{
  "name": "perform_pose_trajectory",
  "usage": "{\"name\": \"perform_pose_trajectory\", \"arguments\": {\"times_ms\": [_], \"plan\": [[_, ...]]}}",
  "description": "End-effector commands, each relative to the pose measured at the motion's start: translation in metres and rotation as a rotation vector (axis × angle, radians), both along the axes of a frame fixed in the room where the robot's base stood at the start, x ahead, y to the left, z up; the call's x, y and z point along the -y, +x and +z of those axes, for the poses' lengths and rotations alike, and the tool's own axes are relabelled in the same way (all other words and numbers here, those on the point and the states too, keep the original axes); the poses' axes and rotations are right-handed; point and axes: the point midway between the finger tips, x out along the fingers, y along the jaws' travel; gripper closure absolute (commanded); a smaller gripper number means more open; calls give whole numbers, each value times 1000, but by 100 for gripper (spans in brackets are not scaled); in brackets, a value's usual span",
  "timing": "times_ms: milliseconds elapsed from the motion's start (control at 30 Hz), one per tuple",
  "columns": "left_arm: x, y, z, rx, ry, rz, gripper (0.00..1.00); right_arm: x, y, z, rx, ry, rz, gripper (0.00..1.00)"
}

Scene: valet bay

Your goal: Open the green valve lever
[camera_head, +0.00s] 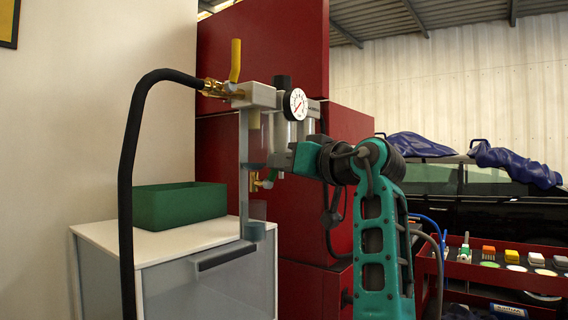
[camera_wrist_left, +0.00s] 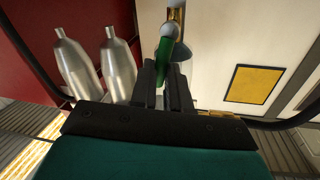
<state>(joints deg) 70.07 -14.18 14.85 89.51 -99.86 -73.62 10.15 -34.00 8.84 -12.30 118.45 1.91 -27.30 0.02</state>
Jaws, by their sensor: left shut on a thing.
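The green valve lever (camera_head: 269,177) sits low on the pipework, beside a small brass fitting (camera_head: 255,182). It is partly hidden behind my left gripper in the head view. In the left wrist view the green lever (camera_wrist_left: 165,48) runs from the brass valve (camera_wrist_left: 175,14) down between the two dark fingers. My left gripper (camera_head: 281,160) is shut on this lever; it also shows in the left wrist view (camera_wrist_left: 167,82). A yellow lever (camera_head: 235,60) stands upright on the brass valve above. My right gripper is in neither view.
A pressure gauge (camera_head: 298,104) and metal bowls (camera_wrist_left: 118,62) are close to my left gripper. A black hose (camera_head: 127,190) hangs at the left. A green box (camera_head: 180,206) stands on the white cabinet (camera_head: 110,236). A red cart (camera_head: 470,272) and a dark car are at the right.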

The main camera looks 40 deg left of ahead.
Motion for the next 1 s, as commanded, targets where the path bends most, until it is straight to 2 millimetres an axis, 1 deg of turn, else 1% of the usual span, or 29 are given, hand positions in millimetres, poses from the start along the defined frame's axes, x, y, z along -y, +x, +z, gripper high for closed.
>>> {"name": "perform_pose_trajectory", "arguments": {"times_ms": [300,633,667,700,900,1000], "plan": [[1,-9,-1,218,24,0,100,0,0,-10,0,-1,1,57],[1,-10,0,243,25,-1,100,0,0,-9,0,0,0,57],[1,-10,0,243,25,0,82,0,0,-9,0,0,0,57],[1,-10,0,243,25,-1,78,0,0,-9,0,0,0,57],[1,-10,0,241,25,-1,59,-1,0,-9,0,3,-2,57],[1,-10,0,241,25,-1,59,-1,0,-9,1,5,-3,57]]}}
